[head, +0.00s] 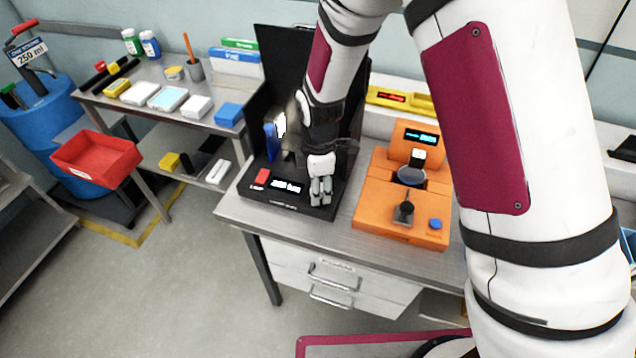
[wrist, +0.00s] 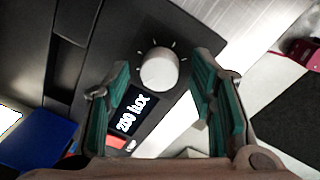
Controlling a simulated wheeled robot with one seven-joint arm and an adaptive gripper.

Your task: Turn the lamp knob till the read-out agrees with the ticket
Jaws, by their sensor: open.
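The lamp knob (wrist: 160,68) is a round white dial with tick marks around it. It shows ahead of and between my fingers in the wrist view; my gripper hides it in the head view. My gripper (head: 321,198) is open over the front right of the black lamp station (head: 316,210), with teal pads either side of the knob; I cannot tell whether they touch it. The read-out (wrist: 132,112) shows white digits, 260 or 280 lux; it also shows in the head view (head: 287,186). I cannot make out a lux ticket.
A red button (head: 262,176) is left of the read-out. A blue object (head: 271,141) stands in the station near a bright glow. An orange device (head: 398,226) stands close on the right. A side table (head: 150,110) with boxes and bottles is at left.

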